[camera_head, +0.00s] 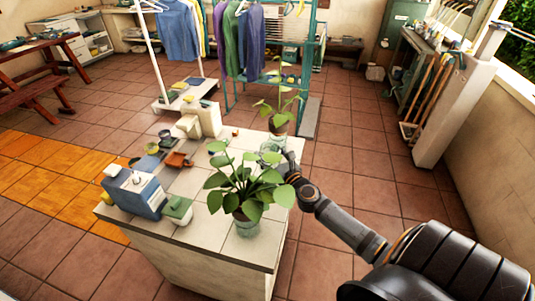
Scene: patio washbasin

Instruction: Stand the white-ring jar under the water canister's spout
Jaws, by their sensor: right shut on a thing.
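The blue canister with a white top (140,192) stands at the left front of the tiled counter; I take it for the water canister, and its spout is too small to make out. My right gripper (283,158) is at the counter's right edge, partly hidden by leaves, and shut on a pale greenish glass jar (270,152). A white ring on this jar cannot be made out, nor whether it touches the counter. My left gripper is not in view.
A potted plant (278,123) is behind the jar. A green-lidded white pot (178,210) is right beside the canister. A white basin (200,120) and small dishes stand behind.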

